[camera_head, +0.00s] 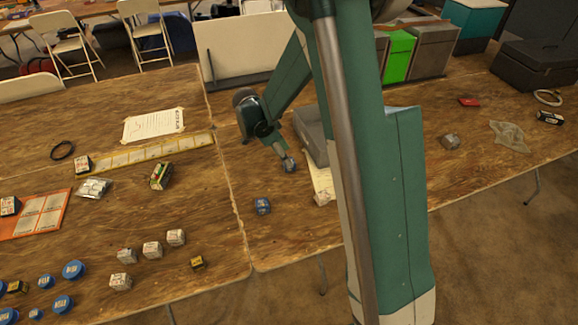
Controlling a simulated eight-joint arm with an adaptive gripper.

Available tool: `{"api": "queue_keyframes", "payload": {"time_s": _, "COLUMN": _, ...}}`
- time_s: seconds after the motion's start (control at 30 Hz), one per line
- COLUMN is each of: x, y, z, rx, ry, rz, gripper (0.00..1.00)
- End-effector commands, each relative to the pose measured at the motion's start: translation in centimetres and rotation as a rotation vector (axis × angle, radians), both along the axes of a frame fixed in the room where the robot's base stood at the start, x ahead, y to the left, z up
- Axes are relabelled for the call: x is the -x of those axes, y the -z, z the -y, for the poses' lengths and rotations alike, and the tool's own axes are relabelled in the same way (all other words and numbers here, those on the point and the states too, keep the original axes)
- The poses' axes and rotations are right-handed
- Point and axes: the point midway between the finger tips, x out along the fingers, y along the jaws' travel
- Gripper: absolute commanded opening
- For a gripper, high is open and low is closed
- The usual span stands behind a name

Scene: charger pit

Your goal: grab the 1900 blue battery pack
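A small blue box-shaped pack (263,205), probably the blue battery pack, sits on the wooden table near the front edge, just right of the seam between tables. Its print is too small to read. My gripper (289,164) is low over the table, behind and to the right of this pack, clearly apart from it. The fingers are too small and dark to tell whether they are open, shut or holding something.
A grey box (312,135) stands close to the right of my gripper. Several white boxes (152,249), a small yellow-and-black box (197,262) and blue round lids (73,269) are at front left. The wood left of the blue pack is clear.

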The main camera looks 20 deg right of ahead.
Motion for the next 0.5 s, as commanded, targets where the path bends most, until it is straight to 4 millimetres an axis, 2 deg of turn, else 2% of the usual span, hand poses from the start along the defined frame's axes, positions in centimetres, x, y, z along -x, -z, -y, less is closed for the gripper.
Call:
{"api": "queue_keyframes", "payload": {"time_s": 0.27, "x": 0.0, "y": 0.0, "z": 0.0, "rx": 0.0, "ry": 0.0, "rz": 0.0, "gripper": 0.45}}
{"api": "queue_keyframes", "payload": {"time_s": 0.5, "x": -0.1, "y": 1.5, "z": 0.6, "rx": 0.0, "ry": 0.001, "rz": 0.0, "gripper": 0.45}}
